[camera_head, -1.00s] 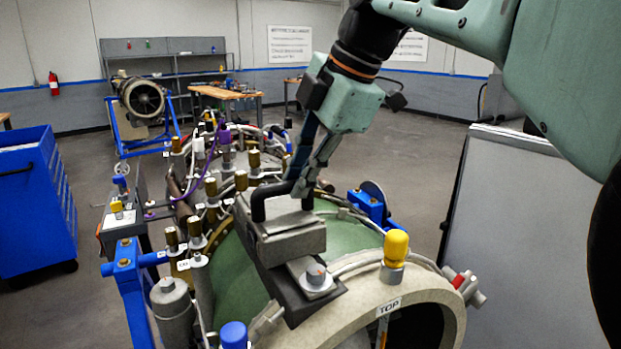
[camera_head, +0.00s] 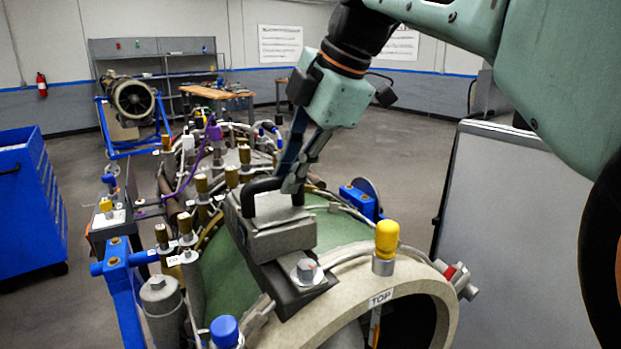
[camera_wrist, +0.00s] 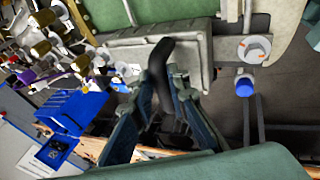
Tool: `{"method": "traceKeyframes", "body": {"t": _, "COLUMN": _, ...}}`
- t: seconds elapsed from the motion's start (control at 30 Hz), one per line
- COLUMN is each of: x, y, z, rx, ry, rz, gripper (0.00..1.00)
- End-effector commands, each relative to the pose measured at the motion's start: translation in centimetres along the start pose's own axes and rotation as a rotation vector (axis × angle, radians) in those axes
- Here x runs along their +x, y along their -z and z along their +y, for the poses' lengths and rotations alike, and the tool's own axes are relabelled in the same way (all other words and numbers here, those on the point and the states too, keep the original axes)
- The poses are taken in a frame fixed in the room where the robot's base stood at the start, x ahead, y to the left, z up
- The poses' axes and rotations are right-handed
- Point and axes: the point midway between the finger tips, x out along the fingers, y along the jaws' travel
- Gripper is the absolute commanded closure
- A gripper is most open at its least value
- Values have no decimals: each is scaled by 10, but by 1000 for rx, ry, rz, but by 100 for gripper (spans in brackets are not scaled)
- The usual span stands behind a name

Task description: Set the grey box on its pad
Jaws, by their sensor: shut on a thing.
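The grey box (camera_head: 278,236) has a black bar handle (camera_head: 268,185) on top. It is over a dark pad bracket (camera_head: 292,298) on the green-banded turbine casing. From these views I cannot tell whether its underside touches the bracket or is slightly above it. My gripper (camera_head: 293,183) is shut on the right end of the handle. In the wrist view the fingers (camera_wrist: 162,92) close around the black handle (camera_wrist: 159,62), with the grey box (camera_wrist: 125,58) behind. The bracket's nearer end with a grey bolt (camera_head: 306,271) is bare; the part under the box is hidden.
A yellow cap (camera_head: 387,238) and a blue cap (camera_head: 225,331) stand near the box. Brass fittings and pipes crowd the left side. A grey panel (camera_head: 510,240) stands at the right and a blue cabinet (camera_head: 30,205) at the left.

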Motion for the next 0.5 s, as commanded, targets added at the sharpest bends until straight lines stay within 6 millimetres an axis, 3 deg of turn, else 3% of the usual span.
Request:
{"method": "traceKeyframes", "body": {"t": 0.13, "x": 2, "y": 1, "z": -7, "rx": -3, "ry": 16, "rz": -1, "gripper": 100}}
{"method": "traceKeyframes", "body": {"t": 0.17, "x": 3, "y": 1, "z": -7, "rx": -3, "ry": 17, "rz": -1, "gripper": 83}}
{"method": "traceKeyframes", "body": {"t": 0.33, "x": 2, "y": 1, "z": -6, "rx": -2, "ry": 14, "rz": -1, "gripper": 65}}
{"method": "traceKeyframes", "body": {"t": 0.5, "x": 2, "y": 1, "z": -5, "rx": -2, "ry": 13, "rz": 0, "gripper": 65}}
